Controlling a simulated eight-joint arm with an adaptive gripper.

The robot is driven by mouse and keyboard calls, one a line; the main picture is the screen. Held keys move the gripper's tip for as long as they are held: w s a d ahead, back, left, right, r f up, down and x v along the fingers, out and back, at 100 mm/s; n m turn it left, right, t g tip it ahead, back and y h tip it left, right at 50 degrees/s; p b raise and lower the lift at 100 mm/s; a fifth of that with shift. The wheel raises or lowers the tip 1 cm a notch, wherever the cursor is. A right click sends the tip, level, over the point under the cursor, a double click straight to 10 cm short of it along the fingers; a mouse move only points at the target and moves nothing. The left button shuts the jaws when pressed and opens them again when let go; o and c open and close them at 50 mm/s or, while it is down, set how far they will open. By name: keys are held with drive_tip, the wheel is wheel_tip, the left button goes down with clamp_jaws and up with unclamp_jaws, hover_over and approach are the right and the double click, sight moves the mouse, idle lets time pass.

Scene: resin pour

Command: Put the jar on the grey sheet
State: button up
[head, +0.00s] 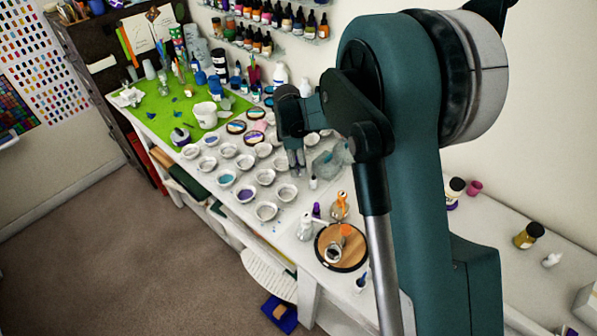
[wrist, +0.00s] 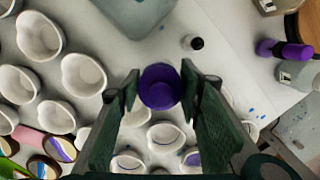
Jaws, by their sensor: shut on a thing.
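The jar (wrist: 160,87), a round purple vessel seen from above, is between the two fingertips of my gripper (wrist: 160,90) in the wrist view. My gripper is shut on it, with a finger at each side. A pale grey sheet (wrist: 228,72) lies below and right of the jar in the wrist view. It also shows in the head view (head: 292,222). I cannot tell the jar's height above it.
Several white cups (head: 266,177) stand left of and below my gripper. A bluish translucent block (wrist: 138,12) and a small black-capped bottle (wrist: 193,43) are close by. A round wooden board (head: 350,257) stands nearer. A green mat (head: 160,112) lies at the far end.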

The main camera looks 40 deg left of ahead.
drive_tip(key=shift+f, duration=1.85)
drive_tip(key=shift+f, duration=0.1)
drive_tip(key=o, duration=0.5)
drive_tip(key=shift+o, duration=1)
drive_tip(key=shift+r, duration=0.25)
drive_tip(key=r, duration=0.7)
drive_tip(key=s+a+r, duration=0.1)
drive_tip(key=r, duration=0.3)
drive_tip(key=shift+r, duration=0.35)
